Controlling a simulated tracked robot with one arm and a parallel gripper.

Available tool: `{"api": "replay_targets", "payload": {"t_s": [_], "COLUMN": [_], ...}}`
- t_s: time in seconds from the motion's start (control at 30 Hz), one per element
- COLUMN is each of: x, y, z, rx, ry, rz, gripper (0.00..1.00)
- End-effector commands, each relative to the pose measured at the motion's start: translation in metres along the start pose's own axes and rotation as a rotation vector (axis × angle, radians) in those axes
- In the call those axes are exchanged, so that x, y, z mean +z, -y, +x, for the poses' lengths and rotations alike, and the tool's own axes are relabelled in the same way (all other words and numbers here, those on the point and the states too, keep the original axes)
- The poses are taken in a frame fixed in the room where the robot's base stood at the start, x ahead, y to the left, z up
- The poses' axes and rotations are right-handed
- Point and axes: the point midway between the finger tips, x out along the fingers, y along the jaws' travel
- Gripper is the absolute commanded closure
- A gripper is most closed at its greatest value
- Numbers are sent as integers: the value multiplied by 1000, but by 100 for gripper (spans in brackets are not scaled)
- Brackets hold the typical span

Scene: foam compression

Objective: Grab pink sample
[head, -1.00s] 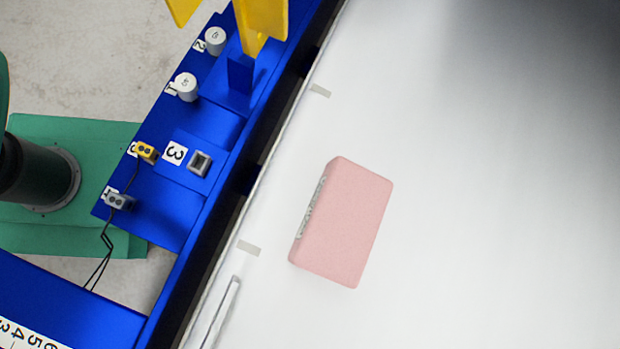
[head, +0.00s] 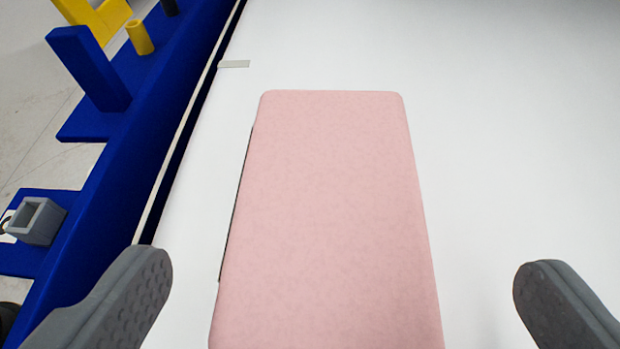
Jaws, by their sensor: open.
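The pink sample (head: 330,220) is a flat rectangular block lying on the white table surface (head: 500,130). It fills the middle of the view, with its near end cut off by the lower edge. My gripper (head: 342,285) is open, with one grey finger low on the left and the other low on the right. The sample lies between the two fingers in the picture, with a gap on each side. I cannot tell how high the fingers are above the table.
A blue frame (head: 95,235) runs along the table's left edge. It carries an upright blue block (head: 88,68), a grey square socket (head: 35,221), a small yellow cylinder (head: 139,37) and a yellow part (head: 100,18). The white surface right of the sample is clear.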

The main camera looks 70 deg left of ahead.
Motion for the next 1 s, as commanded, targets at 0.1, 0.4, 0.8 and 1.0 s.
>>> {"api": "replay_targets", "payload": {"t_s": [0.1,0.4,0.8,1.0], "x": [1,1,3,2], "y": [1,0,4,3], "z": [21,40,85,86], "rx": [-3,2,-1,1], "ry": [-1,1,1,1], "rz": [0,-4,-3,-3], "gripper": [0,0,0,0]}}
